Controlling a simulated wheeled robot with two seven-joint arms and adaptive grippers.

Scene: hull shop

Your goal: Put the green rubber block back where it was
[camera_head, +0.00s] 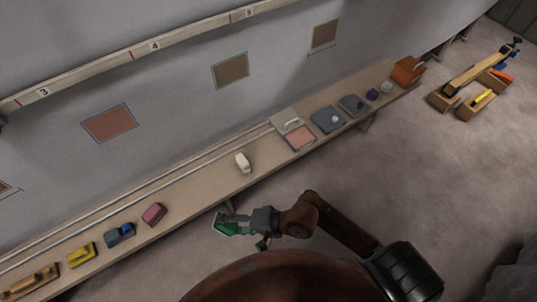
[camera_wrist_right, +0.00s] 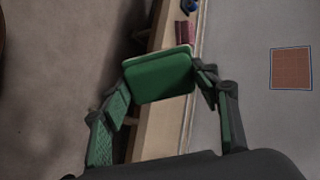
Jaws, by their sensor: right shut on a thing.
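The green rubber block (camera_head: 225,229) is held in my right gripper (camera_head: 236,222), off the front edge of the bench (camera_head: 200,193), over the floor. In the right wrist view the green block (camera_wrist_right: 160,79) sits between the two fingers of the right gripper (camera_wrist_right: 162,88), with its broad green face toward the camera and a pale edge behind it. The fingers are shut on its sides. My left gripper is not in view.
On the bench stand a maroon block (camera_head: 154,214), a blue one (camera_head: 120,235), a yellow one (camera_head: 82,255) and a cream one (camera_head: 243,163). Bare bench lies between maroon and cream. Flat trays (camera_head: 327,120) and an orange box (camera_head: 407,71) stand farther right.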

